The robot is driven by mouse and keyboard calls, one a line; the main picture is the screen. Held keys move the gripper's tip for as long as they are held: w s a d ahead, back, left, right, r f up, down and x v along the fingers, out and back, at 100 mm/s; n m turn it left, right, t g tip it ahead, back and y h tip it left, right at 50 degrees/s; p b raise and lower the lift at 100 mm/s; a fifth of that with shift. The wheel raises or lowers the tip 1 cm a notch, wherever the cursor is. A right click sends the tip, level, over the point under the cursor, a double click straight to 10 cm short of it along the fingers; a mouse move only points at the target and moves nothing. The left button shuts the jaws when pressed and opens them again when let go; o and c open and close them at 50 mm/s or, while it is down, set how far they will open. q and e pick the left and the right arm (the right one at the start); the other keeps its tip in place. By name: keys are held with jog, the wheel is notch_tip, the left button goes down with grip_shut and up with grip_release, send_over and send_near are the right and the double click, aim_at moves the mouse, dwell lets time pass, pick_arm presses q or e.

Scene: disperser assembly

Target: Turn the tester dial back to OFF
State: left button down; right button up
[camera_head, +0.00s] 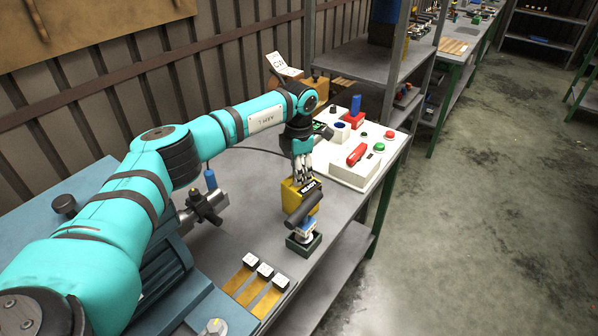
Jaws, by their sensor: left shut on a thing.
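A yellow box (290,198) with a dark label reading READY (309,187) stands on the grey bench; it looks like the tester. My left gripper (302,178) comes down from above with its fingers shut at the top of this box. The dial itself is hidden by the fingers, so its setting cannot be read. My right gripper is not in view.
A dark cylinder (303,209) sits tilted over a dark green square base (303,245), just in front of the yellow box. A white control panel (345,172) with a red handle (356,154) lies behind right. Yellow strips with white blocks (265,270) lie at the front.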

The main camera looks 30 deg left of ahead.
pick_arm(q)
jog(key=c, duration=1)
grip_release()
notch_tip(320, 180, up, 12)
jog(key=shift+r, duration=0.1)
